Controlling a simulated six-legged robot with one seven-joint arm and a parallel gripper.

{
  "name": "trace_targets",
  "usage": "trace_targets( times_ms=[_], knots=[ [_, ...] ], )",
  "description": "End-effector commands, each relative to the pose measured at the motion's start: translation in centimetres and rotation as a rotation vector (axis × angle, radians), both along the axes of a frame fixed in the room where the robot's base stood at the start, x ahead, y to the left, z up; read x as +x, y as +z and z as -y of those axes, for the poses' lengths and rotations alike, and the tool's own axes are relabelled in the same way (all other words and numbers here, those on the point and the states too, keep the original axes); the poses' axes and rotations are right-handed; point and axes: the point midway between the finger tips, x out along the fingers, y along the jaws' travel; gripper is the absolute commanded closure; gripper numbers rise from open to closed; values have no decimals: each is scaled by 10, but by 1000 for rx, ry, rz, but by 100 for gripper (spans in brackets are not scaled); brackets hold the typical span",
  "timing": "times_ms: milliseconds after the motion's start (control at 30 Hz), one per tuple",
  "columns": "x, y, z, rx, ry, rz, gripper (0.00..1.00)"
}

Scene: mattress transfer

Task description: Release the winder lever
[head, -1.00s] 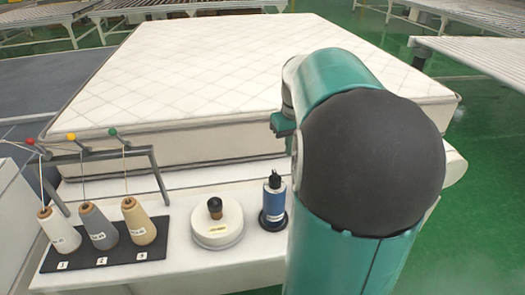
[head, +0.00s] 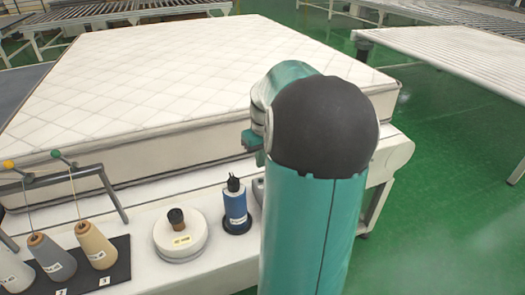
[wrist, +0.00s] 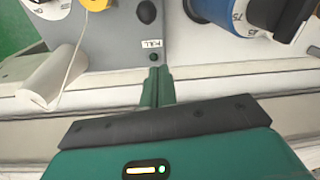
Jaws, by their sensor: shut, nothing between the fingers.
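My gripper (wrist: 158,72) shows in the wrist view with its green fingers shut and nothing between them. A dark knob (wrist: 147,12), possibly the winder lever's end, is at the top edge above a small upside-down label (wrist: 151,44). The fingers look apart from the knob. In the head view my arm hides most of the grey unit (head: 257,190), and the gripper is not visible there.
A pale roll with thread (wrist: 50,85) lies left. In the head view, a blue spool (head: 235,207), a round white base with a dark knob (head: 180,238), thread cones (head: 95,245) and a mattress (head: 190,75) stand nearby.

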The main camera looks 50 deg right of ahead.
Motion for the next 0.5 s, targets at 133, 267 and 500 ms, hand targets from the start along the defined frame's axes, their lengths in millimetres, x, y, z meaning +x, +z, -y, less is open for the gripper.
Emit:
trace_targets(
  times_ms=[133, 267, 500],
  knots=[
    [1, -28, -1, 4, 0, -2, 100],
    [3, -49, -1, 3, -1, -1, 100],
    [-26, -35, -11, -2, -2, 0, 100]
  ],
)
